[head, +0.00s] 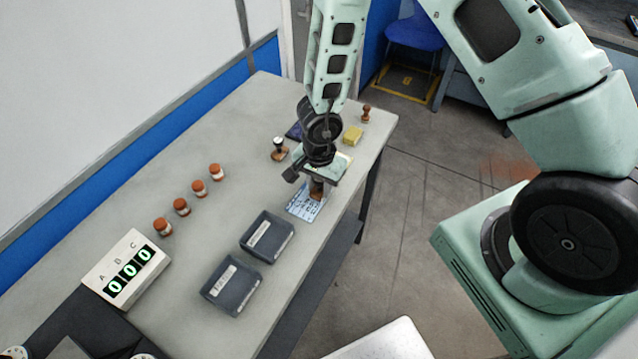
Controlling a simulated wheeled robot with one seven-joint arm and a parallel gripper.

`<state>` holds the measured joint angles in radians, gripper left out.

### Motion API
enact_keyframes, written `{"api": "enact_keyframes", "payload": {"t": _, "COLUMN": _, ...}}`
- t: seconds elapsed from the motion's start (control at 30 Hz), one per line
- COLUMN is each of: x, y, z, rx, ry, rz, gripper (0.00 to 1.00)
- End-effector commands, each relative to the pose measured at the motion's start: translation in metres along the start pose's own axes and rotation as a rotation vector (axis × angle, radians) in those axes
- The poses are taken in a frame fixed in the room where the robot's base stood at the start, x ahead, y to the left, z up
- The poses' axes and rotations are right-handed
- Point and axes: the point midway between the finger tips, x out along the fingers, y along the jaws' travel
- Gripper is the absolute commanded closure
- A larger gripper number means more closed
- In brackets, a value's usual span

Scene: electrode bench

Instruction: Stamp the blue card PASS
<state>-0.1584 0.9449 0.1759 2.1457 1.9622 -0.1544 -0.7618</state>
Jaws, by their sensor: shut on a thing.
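My gripper (314,179) is shut on a brown stamp (317,190), pointing down. The light blue card (301,209) with printed marks lies flat on the bench under the stamp. The stamp covers its upper right part; I cannot tell whether the stamp touches it. A second stamp with a dark knob and brown base (279,149) stands to the left of my gripper. A dark pad (294,131) is partly hidden behind my gripper. Whether the card bears a stamp mark cannot be told.
Two dark labelled trays (290,240) (238,302) sit nearer on the bench (200,245). A display box (127,269) reads 000. Several orange-capped jars (199,188) line the left. A yellow block (352,136) and a brown knobbed piece (366,114) stand at the far right.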

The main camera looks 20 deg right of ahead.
Motion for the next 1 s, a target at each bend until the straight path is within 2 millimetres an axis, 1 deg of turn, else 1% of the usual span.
{"api": "enact_keyframes", "payload": {"t": 0.03, "x": -0.008, "y": 0.0, "z": 0.0, "rx": 0.0, "ry": 0.0, "rz": 0.0, "gripper": 0.86}}
{"api": "enact_keyframes", "payload": {"t": 0.1, "x": -0.013, "y": 0.0, "z": 0.0, "rx": 0.0, "ry": 0.0, "rz": -0.001, "gripper": 0.86}}
{"api": "enact_keyframes", "payload": {"t": 0.5, "x": -0.042, "y": -0.001, "z": 0.0, "rx": -0.001, "ry": 0.001, "rz": -0.002, "gripper": 0.86}}
{"api": "enact_keyframes", "payload": {"t": 0.83, "x": -0.064, "y": -0.001, "z": 0.0, "rx": 0.0, "ry": 0.0, "rz": -0.002, "gripper": 0.86}}
{"api": "enact_keyframes", "payload": {"t": 1.0, "x": -0.069, "y": -0.001, "z": 0.0, "rx": 0.0, "ry": 0.0, "rz": -0.002, "gripper": 0.86}}
